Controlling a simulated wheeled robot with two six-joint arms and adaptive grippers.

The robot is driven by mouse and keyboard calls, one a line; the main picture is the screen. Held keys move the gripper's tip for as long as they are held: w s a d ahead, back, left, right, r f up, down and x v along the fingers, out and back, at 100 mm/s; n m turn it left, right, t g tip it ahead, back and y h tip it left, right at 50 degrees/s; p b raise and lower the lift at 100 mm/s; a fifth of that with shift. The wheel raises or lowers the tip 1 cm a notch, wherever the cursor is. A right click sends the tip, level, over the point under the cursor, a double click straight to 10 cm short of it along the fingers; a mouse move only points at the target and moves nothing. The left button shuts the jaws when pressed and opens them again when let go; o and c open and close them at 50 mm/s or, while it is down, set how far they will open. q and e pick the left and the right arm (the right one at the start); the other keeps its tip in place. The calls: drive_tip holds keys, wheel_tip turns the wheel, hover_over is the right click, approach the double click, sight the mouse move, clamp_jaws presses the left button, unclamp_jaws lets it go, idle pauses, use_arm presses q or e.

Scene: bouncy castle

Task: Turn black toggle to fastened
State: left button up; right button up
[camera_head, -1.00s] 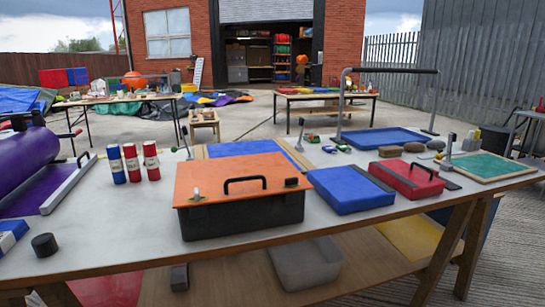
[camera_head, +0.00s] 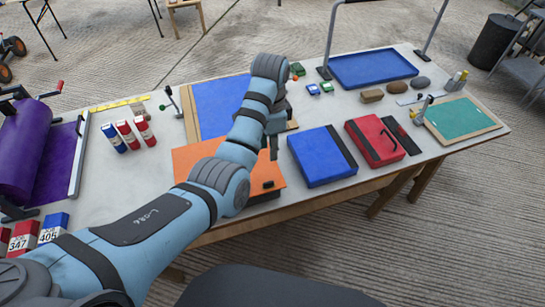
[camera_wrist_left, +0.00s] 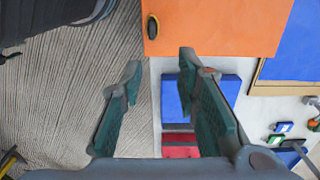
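In the left wrist view the toggle (camera_wrist_left: 152,27) is a dark oval with a yellow rim, near the edge of the orange lid (camera_wrist_left: 220,25). My left gripper (camera_head: 271,147) hangs over the right side of the box. In the wrist view the left gripper (camera_wrist_left: 160,62) is open and empty, its fingertips apart from the toggle. My right gripper is not in view.
A blue case (camera_head: 322,157) and a red case (camera_head: 374,138) lie right of the box. A blue tray (camera_head: 372,68) and a green board (camera_head: 462,118) lie farther right.

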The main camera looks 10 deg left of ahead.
use_arm(q)
drive_tip(key=b, duration=0.2)
approach(268, 183)
drive_tip(key=f, duration=0.2)
drive_tip(key=s+f, duration=0.1)
drive_tip(key=f, duration=0.1)
drive_tip(key=f+b, duration=0.1)
drive_tip(key=f, duration=0.1)
drive_tip(key=shift+s+f, duration=0.3)
drive_tip(key=shift+f, duration=0.1)
drive_tip(key=w+f, duration=0.2)
drive_tip(key=shift+w+f, duration=0.15)
drive_tip(key=shift+f, duration=0.15)
drive_tip(key=shift+w, duration=0.1)
drive_tip(key=shift+s+r, duration=0.2)
drive_tip(key=shift+s, duration=0.2)
drive_tip(key=c, duration=0.5)
drive_tip(key=shift+s+r, duration=0.1)
drive_tip(key=shift+s, duration=0.05)
clamp_jaws()
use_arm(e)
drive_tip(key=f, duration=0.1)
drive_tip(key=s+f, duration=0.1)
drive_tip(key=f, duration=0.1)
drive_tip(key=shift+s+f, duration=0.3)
